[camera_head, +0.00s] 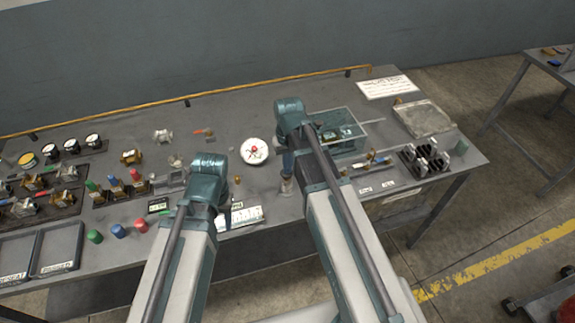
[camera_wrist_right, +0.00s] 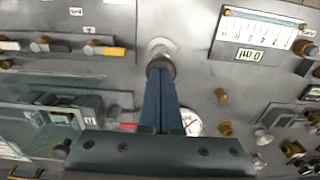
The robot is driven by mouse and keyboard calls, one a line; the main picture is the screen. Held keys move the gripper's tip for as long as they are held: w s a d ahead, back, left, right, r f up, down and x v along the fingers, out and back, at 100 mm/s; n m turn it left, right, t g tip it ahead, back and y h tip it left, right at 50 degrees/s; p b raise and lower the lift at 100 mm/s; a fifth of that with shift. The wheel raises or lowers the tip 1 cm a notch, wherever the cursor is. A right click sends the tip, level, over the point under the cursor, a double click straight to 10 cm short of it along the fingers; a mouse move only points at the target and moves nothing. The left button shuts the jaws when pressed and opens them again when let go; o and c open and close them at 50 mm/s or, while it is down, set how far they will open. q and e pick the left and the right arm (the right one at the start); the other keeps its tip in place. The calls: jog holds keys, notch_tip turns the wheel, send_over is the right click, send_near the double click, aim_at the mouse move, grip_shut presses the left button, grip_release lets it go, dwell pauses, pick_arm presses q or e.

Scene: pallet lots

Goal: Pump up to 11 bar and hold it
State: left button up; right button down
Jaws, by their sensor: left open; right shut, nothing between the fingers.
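A round white gauge (camera_head: 255,151) with red and green marks lies on the bench in the head view, left of my right gripper. My right gripper (camera_head: 287,172) points down with its fingers shut and nothing between them. In the right wrist view its blue fingers (camera_wrist_right: 160,98) end at a round grey metal post or knob (camera_wrist_right: 160,54); I cannot tell whether they touch it. The gauge (camera_wrist_right: 192,123) shows partly beside the fingers there, its reading illegible. My left gripper (camera_head: 205,188) is over the bench's front part, its fingers mostly hidden by its own housing.
A clear box (camera_head: 350,121) stands right of my right gripper. A white scale card (camera_head: 240,217) lies near the front edge between my arms. Several fittings and coloured cylinders crowd the left. A grey tray (camera_head: 423,119) and a paper sheet (camera_head: 387,87) lie at the right.

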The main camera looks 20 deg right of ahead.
notch_tip(320, 180, up, 14)
jog(key=p, duration=1.3)
jog(key=shift+d, duration=0.1)
jog(key=r+p, duration=0.1)
jog(key=p, duration=0.1)
jog(key=r+p, duration=0.1)
jog(key=r, duration=0.1)
jog(key=shift+a+r+p, duration=0.1)
jog(key=shift+a+p, duration=0.2)
jog(key=shift+p, duration=0.05)
notch_tip(320, 180, down, 14)
jog(key=b, duration=1.4)
jog(key=shift+d, duration=0.1)
